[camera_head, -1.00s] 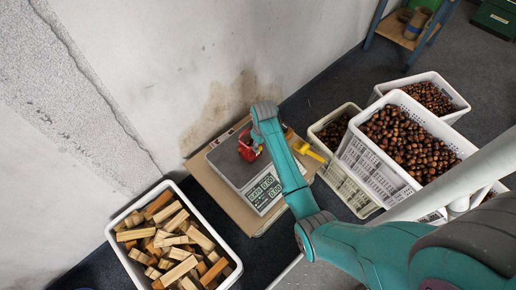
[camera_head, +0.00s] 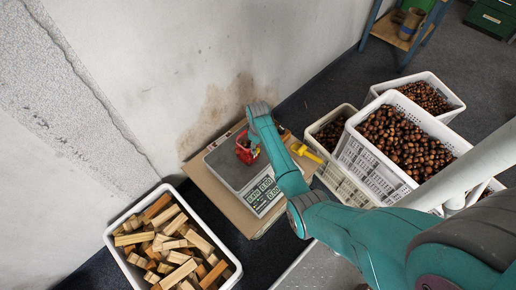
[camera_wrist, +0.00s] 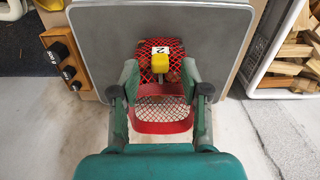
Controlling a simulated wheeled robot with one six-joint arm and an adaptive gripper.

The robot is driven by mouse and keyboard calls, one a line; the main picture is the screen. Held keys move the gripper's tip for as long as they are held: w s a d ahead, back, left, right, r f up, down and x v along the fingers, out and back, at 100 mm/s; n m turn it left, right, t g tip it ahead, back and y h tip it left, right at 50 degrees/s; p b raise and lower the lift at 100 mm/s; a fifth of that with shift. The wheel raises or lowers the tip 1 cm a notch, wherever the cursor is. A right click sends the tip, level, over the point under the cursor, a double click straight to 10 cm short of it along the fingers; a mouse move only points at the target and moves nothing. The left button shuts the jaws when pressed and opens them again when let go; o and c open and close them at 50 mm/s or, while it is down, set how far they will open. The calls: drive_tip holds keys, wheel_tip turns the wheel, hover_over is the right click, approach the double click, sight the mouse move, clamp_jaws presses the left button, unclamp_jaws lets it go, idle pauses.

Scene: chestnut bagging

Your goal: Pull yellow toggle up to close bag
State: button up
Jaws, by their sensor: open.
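The red net bag (camera_wrist: 162,112) sits on the scale's grey plate in the wrist view, with its open red rim toward my gripper. The yellow toggle (camera_wrist: 161,63) is at the bag's far part, beside a white tag (camera_wrist: 159,50) marked 2. My gripper (camera_wrist: 160,74) is open, one finger on each side of the bag near the toggle. The fingers do not visibly grip the toggle. In the head view the red bag (camera_head: 246,151) shows in part beside my arm's end; the toggle is hidden there.
The scale (camera_head: 263,195) rests on a cardboard sheet (camera_head: 208,184) by the wall. A yellow-handled tool (camera_head: 308,152) lies right of it. A white crate (camera_head: 228,279) of wood pieces stands front left; chestnut crates (camera_head: 395,187) stand right.

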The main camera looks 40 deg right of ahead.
sight(258, 150)
drive_tip(key=shift+f, duration=0.8)
drive_tip(key=shift+c, duration=0.3)
clamp_jaws()
wheel_tip(258, 150, up, 5)
drive_tip(key=shift+o, duration=0.3)
unclamp_jaws()
